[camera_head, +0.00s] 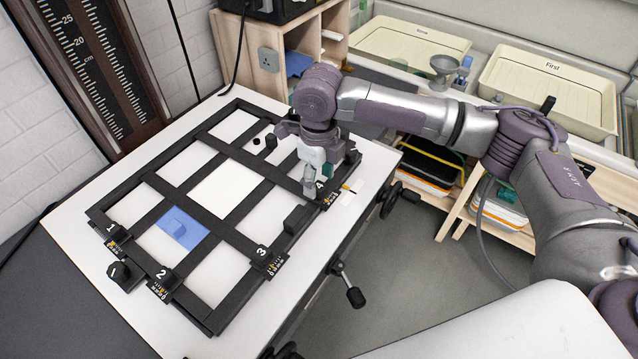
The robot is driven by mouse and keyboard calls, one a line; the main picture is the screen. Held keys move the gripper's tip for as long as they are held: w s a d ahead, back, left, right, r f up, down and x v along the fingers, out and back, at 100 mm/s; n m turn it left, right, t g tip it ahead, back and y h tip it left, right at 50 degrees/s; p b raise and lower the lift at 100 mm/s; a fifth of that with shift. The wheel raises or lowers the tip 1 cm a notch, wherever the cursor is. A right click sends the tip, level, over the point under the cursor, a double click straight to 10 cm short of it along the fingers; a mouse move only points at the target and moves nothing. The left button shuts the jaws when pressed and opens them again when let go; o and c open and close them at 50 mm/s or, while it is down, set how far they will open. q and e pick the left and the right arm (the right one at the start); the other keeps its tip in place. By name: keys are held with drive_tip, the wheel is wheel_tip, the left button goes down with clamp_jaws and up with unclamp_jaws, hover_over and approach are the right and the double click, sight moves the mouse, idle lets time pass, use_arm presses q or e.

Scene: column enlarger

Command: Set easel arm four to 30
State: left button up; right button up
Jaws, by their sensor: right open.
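The black easel (244,230) lies on a white baseboard, its crossing arms framing pale openings. Tags 1 (112,231), 2 (161,276) and 3 (263,252) show at the near ends of arms, each beside a small scale. Arm four's tag (320,186) is at the right corner, partly hidden by my right gripper, with its scale (329,198) just beside it. My right gripper (311,192) is open and points down at arm four's end. I cannot tell if it touches it. The reading on arm four's scale is too small to make out. My left gripper is not in view.
Black clamp knobs (355,297) stick out from the board's right edge. Cream trays (550,88) stand on the bench behind. The column scale (90,60) rises at left.

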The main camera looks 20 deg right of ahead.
wheel_tip(320, 180, up, 9)
drive_tip(key=shift+r, duration=0.2)
idle(0.7)
